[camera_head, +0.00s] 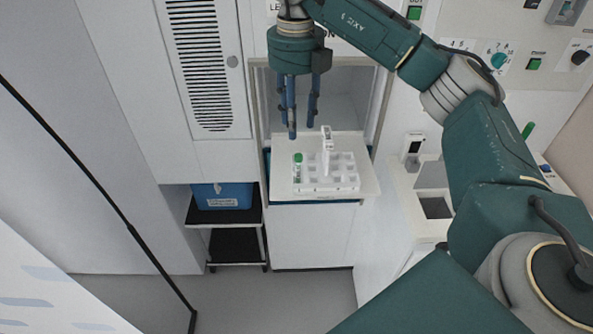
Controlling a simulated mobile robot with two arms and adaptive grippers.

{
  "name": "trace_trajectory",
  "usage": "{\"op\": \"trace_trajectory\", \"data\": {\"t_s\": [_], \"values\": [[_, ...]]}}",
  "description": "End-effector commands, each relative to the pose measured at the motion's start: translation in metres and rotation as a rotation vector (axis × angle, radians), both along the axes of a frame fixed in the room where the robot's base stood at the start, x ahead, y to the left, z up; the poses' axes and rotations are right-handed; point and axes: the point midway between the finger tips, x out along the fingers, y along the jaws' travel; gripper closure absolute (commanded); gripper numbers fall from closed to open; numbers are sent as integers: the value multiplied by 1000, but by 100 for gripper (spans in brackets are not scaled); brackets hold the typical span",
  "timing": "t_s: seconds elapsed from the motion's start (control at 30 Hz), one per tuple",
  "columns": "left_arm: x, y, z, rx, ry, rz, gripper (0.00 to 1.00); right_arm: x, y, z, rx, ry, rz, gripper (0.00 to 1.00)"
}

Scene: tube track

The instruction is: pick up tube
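A tube with a green cap (298,159) stands upright at the left end of a white rack (338,184). The rack sits on a white shelf (284,186) in front of an open recess in the wall. My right gripper (302,122) hangs pointing down above the back of the shelf, higher than the tube. Its blue fingers are apart with nothing visible between them. A white upright piece (327,140) rises from the rack near the fingers. My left gripper is not in view.
A blue box (222,196) sits on a black shelf rack at lower left. The recess walls (345,95) stand close behind and beside the gripper. A white counter with a dark opening (436,208) is at right. The floor (300,295) below is clear.

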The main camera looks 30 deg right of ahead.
Motion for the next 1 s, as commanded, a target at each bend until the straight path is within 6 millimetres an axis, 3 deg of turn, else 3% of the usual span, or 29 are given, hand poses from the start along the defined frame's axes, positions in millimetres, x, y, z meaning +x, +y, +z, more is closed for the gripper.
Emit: {"op": "trace_trajectory", "data": {"t_s": [0.1,0.37,0.7,1.0], "values": [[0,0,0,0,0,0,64,-2,0,-23,0,8,1,62],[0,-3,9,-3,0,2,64,-2,1,-49,2,4,4,62],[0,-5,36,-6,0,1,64,-13,1,-90,3,5,5,62],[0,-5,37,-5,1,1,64,-12,1,-102,4,2,5,62]]}}
